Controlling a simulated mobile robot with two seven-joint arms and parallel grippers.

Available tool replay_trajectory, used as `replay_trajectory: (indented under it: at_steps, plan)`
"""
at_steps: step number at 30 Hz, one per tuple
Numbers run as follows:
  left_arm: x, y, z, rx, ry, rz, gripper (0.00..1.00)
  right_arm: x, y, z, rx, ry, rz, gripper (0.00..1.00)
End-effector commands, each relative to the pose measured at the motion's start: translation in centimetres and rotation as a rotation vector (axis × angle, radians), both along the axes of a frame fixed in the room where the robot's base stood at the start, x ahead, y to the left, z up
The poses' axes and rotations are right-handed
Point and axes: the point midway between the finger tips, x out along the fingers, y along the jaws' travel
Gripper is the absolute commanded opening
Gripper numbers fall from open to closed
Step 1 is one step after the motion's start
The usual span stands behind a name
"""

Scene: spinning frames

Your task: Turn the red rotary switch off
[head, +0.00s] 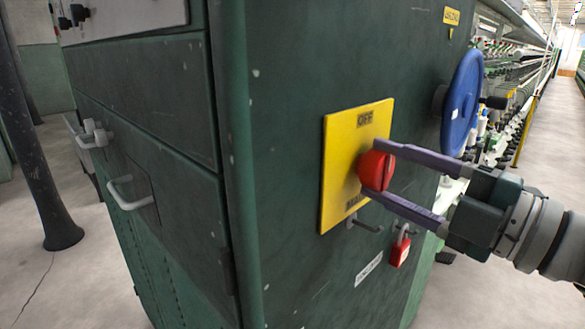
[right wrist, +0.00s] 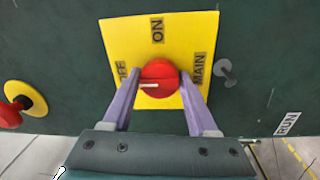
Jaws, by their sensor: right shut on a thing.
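The red rotary switch (head: 376,170) sits on a yellow plate (head: 340,150) on the dark green cabinet's side. The plate reads OFF at the top in the head view. In the right wrist view, the switch (right wrist: 160,72) has ON above it, OFF to its left and MAIN to its right. A white mark on the knob lies left of its centre and points left, toward the OFF side. My right gripper (head: 380,172) is shut on the switch, one finger on each side; it also shows in the right wrist view (right wrist: 158,92). My left gripper is not in view.
A blue handwheel (head: 462,103) stands out just above my right gripper. A red padlock (head: 400,251) and a small hook (head: 364,224) are below the plate. A red knob on a yellow disc (right wrist: 33,98) is at the wrist view's left. A dark column (head: 40,150) stands left.

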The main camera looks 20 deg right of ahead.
Motion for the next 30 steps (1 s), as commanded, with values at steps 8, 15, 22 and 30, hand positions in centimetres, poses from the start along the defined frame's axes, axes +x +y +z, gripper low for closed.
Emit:
replay_trajectory:
  at_steps: [8,15,22,30]
  plan:
    - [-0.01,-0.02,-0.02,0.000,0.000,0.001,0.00,0.01,0.03,0.17,-0.020,-0.012,0.002,0.03]
    - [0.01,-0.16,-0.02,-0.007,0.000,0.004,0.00,0.01,0.04,0.18,-0.020,-0.012,0.002,0.03]
    - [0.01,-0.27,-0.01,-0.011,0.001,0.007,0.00,0.01,0.03,0.13,-0.019,-0.010,0.001,0.83]
    - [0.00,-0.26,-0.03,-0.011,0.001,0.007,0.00,-0.01,0.01,0.05,-0.017,-0.008,0.001,0.88]
